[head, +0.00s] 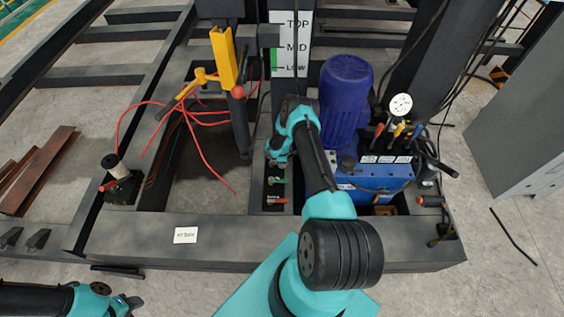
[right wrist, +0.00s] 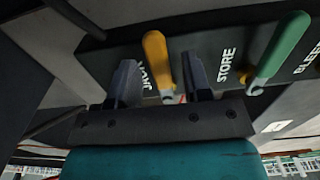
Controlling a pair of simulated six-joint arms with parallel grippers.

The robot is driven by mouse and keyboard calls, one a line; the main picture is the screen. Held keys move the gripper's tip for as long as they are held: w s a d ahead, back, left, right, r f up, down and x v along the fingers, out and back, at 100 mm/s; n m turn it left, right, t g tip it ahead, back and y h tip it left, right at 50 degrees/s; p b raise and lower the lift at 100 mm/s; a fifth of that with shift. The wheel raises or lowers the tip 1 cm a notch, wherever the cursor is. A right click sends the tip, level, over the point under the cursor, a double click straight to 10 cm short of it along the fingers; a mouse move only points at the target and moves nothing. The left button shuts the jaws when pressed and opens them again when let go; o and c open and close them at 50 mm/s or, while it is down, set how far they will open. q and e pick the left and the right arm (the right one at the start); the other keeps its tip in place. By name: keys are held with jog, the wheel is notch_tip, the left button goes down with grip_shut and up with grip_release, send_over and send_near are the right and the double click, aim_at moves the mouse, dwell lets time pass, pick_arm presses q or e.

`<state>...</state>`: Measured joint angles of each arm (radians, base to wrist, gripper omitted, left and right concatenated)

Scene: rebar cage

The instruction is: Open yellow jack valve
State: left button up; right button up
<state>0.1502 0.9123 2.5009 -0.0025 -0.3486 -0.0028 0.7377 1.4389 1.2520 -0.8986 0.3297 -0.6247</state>
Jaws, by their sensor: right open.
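The yellow jack valve handle (right wrist: 156,62) shows in the right wrist view, beside a label that reads JACK and is partly covered. My right gripper (right wrist: 160,82) is open, with one finger on each side of the handle in the picture; I cannot tell whether either finger touches it. In the head view my right gripper (head: 279,162) is low beside the valve row, and the yellow handle is hidden there by my arm. The green handle (right wrist: 279,46) stands to the right, by the STORE label. My left gripper (head: 132,302) is at the lower left; its jaws are unclear.
In the head view, the green handle (head: 276,181) and a red handle (head: 277,200) sit just below my gripper. A blue pump unit (head: 365,185) with a motor (head: 345,90) and gauge (head: 400,105) stands to the right. Red hoses (head: 205,158) lie to the left.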

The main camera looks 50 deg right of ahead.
grip_shut()
jog(key=shift+d, duration=0.1)
dwell(0.5)
